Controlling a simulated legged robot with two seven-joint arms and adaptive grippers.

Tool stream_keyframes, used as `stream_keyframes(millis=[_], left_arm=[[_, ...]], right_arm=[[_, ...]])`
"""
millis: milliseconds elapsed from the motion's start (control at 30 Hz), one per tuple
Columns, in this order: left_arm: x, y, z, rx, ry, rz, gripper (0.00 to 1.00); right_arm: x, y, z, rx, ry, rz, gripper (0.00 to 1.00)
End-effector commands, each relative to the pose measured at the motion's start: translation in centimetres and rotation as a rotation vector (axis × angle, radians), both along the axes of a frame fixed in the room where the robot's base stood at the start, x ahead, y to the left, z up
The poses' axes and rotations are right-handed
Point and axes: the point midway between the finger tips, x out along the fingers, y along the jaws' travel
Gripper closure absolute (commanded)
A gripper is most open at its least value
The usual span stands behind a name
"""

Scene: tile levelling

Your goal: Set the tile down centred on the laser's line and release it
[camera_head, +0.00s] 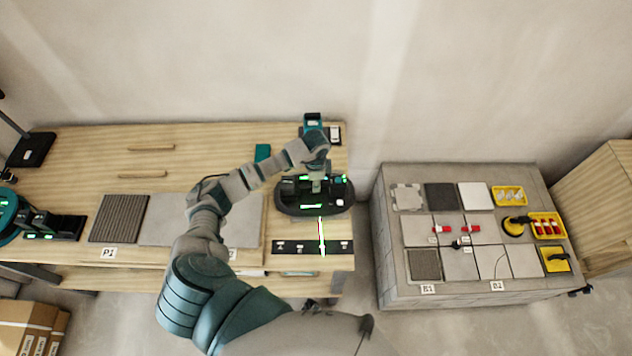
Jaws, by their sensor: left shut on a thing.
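The bench (80,170) carries a ribbed dark tile (119,217) and a plain grey tile (165,225) left of my arm. A grey block table (388,270) with several tiles and yellow trays stands right, across a gap.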

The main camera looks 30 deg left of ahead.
Motion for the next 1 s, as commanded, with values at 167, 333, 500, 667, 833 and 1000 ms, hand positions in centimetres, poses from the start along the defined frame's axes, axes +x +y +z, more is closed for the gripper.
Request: stream_keyframes(millis=[167,333,500,667,833,1000], left_arm=[[0.2,-0.1,0.1,-0.002,-0.005,0.0,1.0],[0.2,-0.1,0.1,-0.002,-0.004,0.0,1.0],[0.1,-0.1,0.0,-0.002,-0.003,-0.001,0.47],[0.1,0.0,-0.1,-0.002,-0.001,-0.001,0.47],[0.0,0.0,0.0,-0.001,0.003,-0.001,0.47],[0.1,0.0,2.6,-0.002,-0.001,-0.002,0.47]], right_arm=[[0.0,-0.2,0.0,-0.002,0.001,0.001,1.0],[0.0,-0.3,0.0,-0.003,0.0,0.002,1.0],[0.0,-0.3,0.0,-0.003,0.0,0.002,1.0],[0.0,-0.2,0.0,-0.003,0.0,0.002,1.0],[0.0,-0.1,0.0,-0.001,-0.001,0.0,1.0],[0.0,-0.1,0.0,-0.001,-0.001,0.0,1.0]])
